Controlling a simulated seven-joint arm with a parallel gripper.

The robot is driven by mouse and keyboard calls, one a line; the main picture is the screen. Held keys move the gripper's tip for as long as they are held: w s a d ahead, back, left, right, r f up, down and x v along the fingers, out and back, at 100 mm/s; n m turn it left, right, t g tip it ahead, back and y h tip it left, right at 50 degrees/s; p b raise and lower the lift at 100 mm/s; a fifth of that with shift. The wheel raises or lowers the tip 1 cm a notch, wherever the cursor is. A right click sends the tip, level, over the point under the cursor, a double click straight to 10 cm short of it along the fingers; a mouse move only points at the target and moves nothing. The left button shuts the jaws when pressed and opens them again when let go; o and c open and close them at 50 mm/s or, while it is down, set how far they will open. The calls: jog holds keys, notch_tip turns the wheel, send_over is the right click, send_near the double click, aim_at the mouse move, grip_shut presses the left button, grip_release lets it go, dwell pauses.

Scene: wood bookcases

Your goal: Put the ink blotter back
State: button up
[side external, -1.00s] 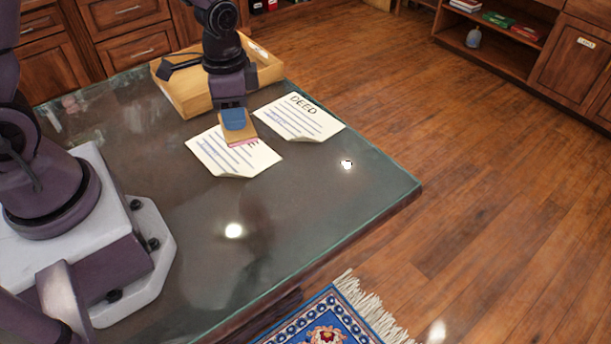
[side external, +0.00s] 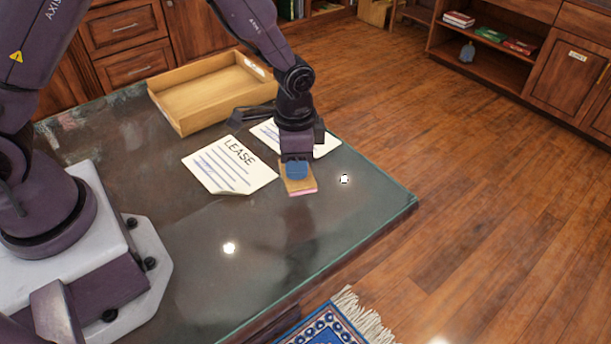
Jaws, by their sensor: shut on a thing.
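My gripper (side external: 296,168) points down over the right part of the desk and is shut on the ink blotter (side external: 300,187). The blotter is a small tan block with a pink edge along its bottom; a blue part shows at the gripper's end just above it. The blotter is close over the glass top, in front of the deed sheet; I cannot tell whether it touches. The lease sheet (side external: 229,167) lies left of the gripper, with its word "LEASE" in full view. The deed sheet (side external: 327,146) is partly hidden behind my gripper, its title covered.
An open, empty-looking wooden tray (side external: 205,97) stands at the back of the glass-topped desk (side external: 190,220). The desk's right edge is a short way right of the blotter. The front part of the desk is clear. A rug (side external: 330,328) lies on the floor.

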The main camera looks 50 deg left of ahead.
jog(key=shift+w+d+f, duration=0.1)
jog(key=shift+w+f, duration=0.8)
jog(key=shift+f, duration=0.2)
jog(key=shift+w+f, duration=0.1)
jog(key=shift+f, duration=1.5)
jog(key=shift+f, duration=0.2)
jog(key=o, duration=1)
jog(key=shift+r, duration=0.15)
